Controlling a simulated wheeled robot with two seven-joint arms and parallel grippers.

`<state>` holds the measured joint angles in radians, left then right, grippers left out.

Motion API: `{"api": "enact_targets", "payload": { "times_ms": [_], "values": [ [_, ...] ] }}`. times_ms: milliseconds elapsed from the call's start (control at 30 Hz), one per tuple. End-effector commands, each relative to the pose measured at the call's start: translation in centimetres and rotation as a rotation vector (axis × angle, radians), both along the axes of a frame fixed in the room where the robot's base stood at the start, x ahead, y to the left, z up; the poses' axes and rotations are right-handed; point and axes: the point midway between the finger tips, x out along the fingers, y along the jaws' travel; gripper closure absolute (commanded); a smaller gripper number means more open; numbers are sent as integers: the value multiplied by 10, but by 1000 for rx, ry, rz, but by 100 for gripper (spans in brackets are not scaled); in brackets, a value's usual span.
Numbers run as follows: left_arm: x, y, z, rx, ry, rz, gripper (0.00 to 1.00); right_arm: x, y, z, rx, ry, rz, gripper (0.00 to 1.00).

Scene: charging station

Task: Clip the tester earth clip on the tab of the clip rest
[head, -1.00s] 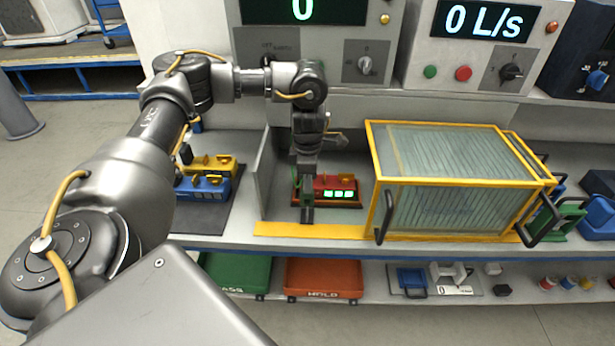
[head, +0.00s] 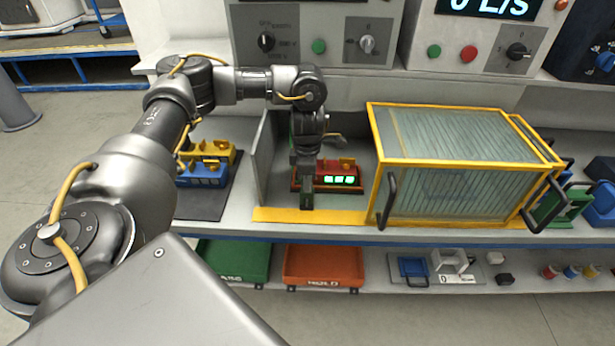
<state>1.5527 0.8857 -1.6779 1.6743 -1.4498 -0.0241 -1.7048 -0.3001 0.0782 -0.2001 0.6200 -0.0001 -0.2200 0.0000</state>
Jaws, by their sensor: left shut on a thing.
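My left gripper (head: 306,201) points down in front of a red device with lit green displays (head: 340,179), in the bay left of the yellow-framed cage. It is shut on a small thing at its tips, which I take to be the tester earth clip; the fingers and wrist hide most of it. I cannot make out the clip rest or its tab, nor whether the clip touches anything. My right gripper is not in view.
The yellow-framed clear cage (head: 455,160) stands close to the right of the gripper. A grey partition (head: 262,165) stands to its left, with blue (head: 203,178) and yellow devices beyond. Green (head: 235,262) and orange trays (head: 323,266) sit on the lower shelf.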

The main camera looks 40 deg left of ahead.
Motion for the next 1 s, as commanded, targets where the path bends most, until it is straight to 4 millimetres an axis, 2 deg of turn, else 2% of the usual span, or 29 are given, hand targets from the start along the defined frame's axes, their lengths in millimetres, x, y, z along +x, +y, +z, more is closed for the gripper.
{"api": "enact_targets", "payload": {
  "times_ms": [167,200,400,733,867,1000],
  "values": [
    [0,0,0,0,0,0,100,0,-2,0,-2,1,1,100],
    [0,0,0,0,0,0,75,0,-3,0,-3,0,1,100],
    [0,0,0,0,0,0,51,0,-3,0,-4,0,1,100],
    [0,0,5,-1,-1,-1,51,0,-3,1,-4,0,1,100],
    [1,0,24,0,-5,-1,51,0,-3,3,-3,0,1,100],
    [1,0,53,1,-6,-2,51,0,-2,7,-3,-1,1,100]
  ]
}}
